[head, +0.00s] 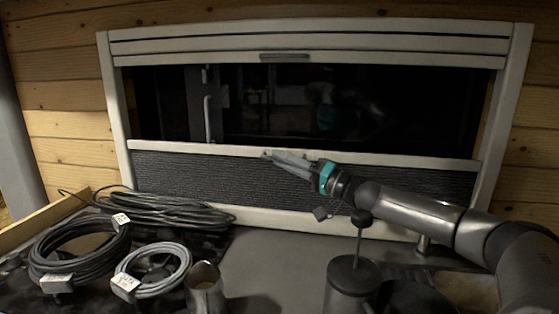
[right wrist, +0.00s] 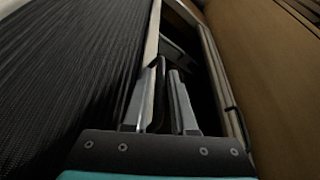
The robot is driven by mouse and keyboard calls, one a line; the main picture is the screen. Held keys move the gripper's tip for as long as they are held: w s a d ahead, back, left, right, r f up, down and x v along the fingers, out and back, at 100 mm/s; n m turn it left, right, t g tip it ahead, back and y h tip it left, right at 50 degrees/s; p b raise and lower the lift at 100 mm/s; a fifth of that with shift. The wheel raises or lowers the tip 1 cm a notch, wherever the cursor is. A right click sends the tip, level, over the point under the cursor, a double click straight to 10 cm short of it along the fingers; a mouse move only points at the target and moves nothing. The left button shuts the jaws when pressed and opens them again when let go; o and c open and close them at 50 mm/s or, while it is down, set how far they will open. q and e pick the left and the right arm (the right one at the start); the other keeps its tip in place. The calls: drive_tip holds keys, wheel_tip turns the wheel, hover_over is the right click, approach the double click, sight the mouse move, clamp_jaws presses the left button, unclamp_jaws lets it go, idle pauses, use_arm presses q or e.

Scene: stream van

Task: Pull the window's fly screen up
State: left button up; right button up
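The window's fly screen (head: 400,182) is a dark mesh panel over the lower part of the window frame (head: 115,100). A pale bar (head: 215,149) runs along its top edge, about halfway up the opening. My right gripper (head: 268,155) reaches in from the right, its fingertips at this bar left of the middle. In the right wrist view the mesh (right wrist: 60,70) fills the left side. A dark strip, perhaps a handle (right wrist: 175,50), runs down between the fingers (right wrist: 167,75). I cannot tell whether they grip it. My left gripper is out of view.
A rolled blind (head: 410,42) with a dark handle (head: 285,57) sits at the window's top. On the counter are coiled cables (head: 155,270), a metal cup (head: 205,290) and a dark lidded canister (head: 352,285) with an upright rod below my right forearm. The upper opening is clear.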

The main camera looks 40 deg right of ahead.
drive_tip(key=shift+w+a+r, duration=0.15)
drive_tip(key=shift+w+a, duration=0.05)
drive_tip(key=shift+w, duration=0.4)
clamp_jaws()
idle(1.3)
